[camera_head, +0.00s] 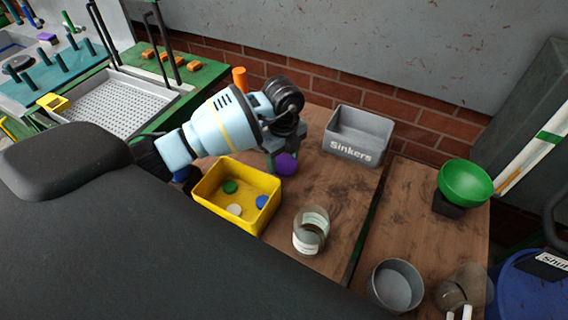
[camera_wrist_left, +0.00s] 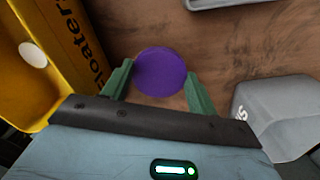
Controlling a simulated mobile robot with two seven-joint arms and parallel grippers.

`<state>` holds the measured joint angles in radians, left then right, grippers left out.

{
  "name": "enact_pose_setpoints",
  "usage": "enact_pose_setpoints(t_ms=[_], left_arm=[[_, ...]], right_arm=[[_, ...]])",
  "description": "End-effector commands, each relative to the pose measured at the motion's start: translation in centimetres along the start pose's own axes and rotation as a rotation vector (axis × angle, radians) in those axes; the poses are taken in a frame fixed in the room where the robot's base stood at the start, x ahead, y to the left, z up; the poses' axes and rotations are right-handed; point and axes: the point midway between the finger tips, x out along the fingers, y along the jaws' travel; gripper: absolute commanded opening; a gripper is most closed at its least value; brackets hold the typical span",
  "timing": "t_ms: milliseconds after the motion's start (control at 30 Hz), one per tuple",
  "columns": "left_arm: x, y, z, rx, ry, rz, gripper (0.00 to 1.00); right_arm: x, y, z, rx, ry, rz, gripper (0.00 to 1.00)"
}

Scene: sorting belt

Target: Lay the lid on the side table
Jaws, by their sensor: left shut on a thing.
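My left gripper (camera_wrist_left: 160,82) is shut on a round purple lid (camera_wrist_left: 160,72), which sits between its two green fingers. In the head view the purple lid (camera_head: 286,164) shows below my left gripper (camera_head: 283,150), above the wooden table beside the yellow bin. Whether it touches the wood is not clear. An open glass jar (camera_head: 311,230) with a pale label stands on the wooden table (camera_head: 335,205), in front and to the right of the lid. A second wooden surface (camera_head: 415,225) lies right of a dark gap. My right gripper is not in view.
A yellow bin (camera_head: 212,203) holds green, white and blue round pieces. A grey bin marked Sinkers (camera_head: 347,151) stands at the back. A green bowl (camera_head: 465,183) on a dark stand, a grey bowl (camera_head: 397,285) and a clear vessel (camera_head: 452,294) are at the right.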

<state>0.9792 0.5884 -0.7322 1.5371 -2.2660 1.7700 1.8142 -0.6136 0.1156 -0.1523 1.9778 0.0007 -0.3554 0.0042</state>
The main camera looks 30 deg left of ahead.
Motion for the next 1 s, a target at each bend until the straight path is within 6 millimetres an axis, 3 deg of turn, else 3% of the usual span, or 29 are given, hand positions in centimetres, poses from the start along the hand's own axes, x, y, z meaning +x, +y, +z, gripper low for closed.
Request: enact_pose_setpoints(t_ms=[100, 200, 633, 667, 800, 1000], left_arm=[[2.1, 0.1, -0.1, -0.001, 0.002, 0.005, 0.38], [2.7, 0.0, 0.0, -0.001, 0.001, 0.001, 0.38], [3.1, 0.0, 0.0, -0.001, 0.000, 0.000, 0.38], [3.1, 0.0, 0.0, -0.001, 0.000, 0.000, 0.60], [3.1, 0.0, 0.0, -0.001, 0.000, -0.001, 0.78], [3.1, 0.0, 0.0, -0.001, 0.000, -0.001, 0.80]], right_arm=[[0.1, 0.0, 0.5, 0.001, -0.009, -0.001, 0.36], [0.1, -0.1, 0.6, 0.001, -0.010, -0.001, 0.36], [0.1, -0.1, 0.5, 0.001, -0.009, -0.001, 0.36], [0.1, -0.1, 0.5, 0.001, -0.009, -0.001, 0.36], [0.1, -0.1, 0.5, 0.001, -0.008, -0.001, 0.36], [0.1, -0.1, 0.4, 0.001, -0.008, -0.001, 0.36]])
